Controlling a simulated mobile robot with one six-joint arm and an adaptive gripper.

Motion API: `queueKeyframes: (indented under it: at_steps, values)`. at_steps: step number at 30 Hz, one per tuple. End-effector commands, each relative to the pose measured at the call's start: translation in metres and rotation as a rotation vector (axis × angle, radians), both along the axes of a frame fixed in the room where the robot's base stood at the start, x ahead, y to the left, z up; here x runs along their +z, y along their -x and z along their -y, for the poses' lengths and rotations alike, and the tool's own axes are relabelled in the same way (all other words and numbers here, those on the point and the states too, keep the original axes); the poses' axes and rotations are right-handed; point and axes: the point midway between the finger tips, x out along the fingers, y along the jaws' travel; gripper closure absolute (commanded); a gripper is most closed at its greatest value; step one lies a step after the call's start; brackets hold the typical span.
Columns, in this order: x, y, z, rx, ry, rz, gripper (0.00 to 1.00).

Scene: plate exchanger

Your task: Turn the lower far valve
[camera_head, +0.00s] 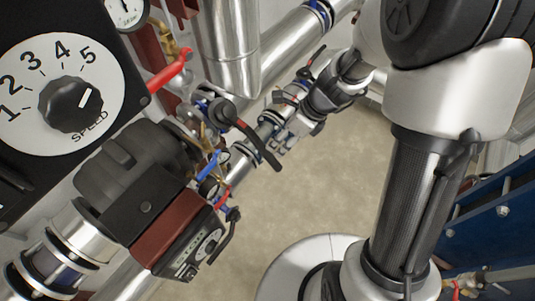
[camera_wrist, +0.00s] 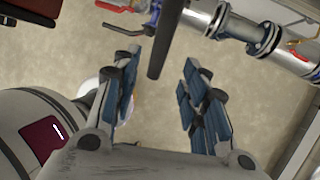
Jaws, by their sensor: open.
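My gripper (camera_head: 287,124) is open and empty beside the silver pipework in the head view. In the wrist view my gripper (camera_wrist: 160,70) has its blue-padded fingers spread wide. A long black lever handle (camera_wrist: 164,38) comes in from the top there, its lower end around the gap between the fingertips; I cannot tell whether it touches. In the head view a long black valve lever (camera_head: 250,135) slants down to the right, left of my gripper. A smaller dark lever (camera_head: 315,58) stands farther back. I cannot tell for sure which of these is the lower far valve.
A motor-like pump (camera_head: 130,180) and a dial panel (camera_head: 70,95) fill the left. Red-handled valves (camera_head: 168,70) and a blue handle (camera_head: 207,165) are close by. In the wrist view a flanged pipe (camera_wrist: 235,28) runs at upper right. Bare floor (camera_head: 305,200) lies below.

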Motion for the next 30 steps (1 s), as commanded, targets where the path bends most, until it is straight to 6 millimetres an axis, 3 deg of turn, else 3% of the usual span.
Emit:
queueKeyframes:
  at_steps: [3,12,18,28,30]
  values:
    - [-0.030,-0.001,-0.011,0.002,0.000,-0.003,0.59]
    - [-0.080,-0.007,-0.034,0.003,0.001,0.000,0.59]
    - [-0.095,-0.008,-0.040,0.001,0.001,0.002,0.59]
    - [-0.096,-0.009,-0.042,0.001,0.001,0.002,0.59]
    - [-0.096,-0.009,-0.042,0.001,0.001,0.002,0.64]
